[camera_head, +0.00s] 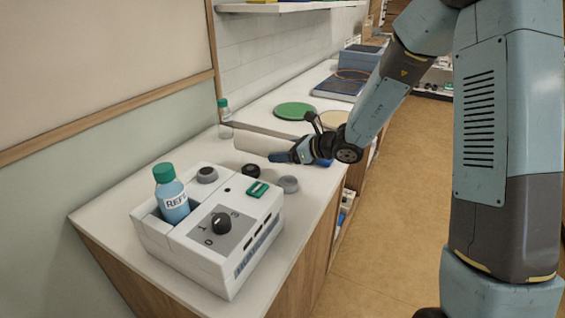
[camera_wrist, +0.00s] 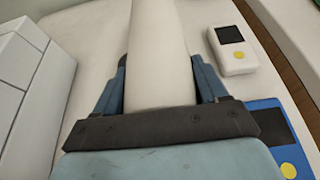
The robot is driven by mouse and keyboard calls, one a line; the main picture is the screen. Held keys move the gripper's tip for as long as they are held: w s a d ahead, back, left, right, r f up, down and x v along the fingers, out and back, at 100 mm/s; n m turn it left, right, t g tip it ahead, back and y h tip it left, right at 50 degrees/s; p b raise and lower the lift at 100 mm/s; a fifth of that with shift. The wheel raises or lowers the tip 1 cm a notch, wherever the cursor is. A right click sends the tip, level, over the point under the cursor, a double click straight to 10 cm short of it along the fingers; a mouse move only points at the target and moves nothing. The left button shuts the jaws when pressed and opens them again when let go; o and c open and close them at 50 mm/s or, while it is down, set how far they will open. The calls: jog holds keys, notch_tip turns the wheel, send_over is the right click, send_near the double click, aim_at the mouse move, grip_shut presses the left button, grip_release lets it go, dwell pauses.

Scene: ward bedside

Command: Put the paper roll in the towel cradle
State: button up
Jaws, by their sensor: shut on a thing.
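The paper roll (camera_wrist: 158,50) is a long white cylinder. In the wrist view it runs up between the two blue fingers of my gripper (camera_wrist: 165,85), which is shut on it. In the head view the pale roll (camera_head: 258,145) extends left from my gripper (camera_head: 288,156), over the counter behind the white machine. I cannot tell whether the roll touches the counter. I cannot clearly make out the towel cradle in either view.
A white machine (camera_head: 185,245) holds a teal-capped bottle (camera_head: 171,196). Another bottle (camera_head: 224,115) stands by the wall. A green disc (camera_head: 295,111) lies farther back. In the wrist view, a white device (camera_wrist: 232,50) and blue device (camera_wrist: 262,112) lie right of the roll.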

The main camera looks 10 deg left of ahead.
aim_at(283, 171)
jog(key=shift+w+a+f, duration=0.2)
jog(key=shift+w+f, duration=0.4)
jog(key=shift+f, duration=0.15)
notch_tip(283, 171, down, 3)
jog(key=shift+w+f, duration=0.15)
jog(key=o, duration=1.2)
jog(key=shift+d, duration=0.1)
jog(key=v, duration=1.2)
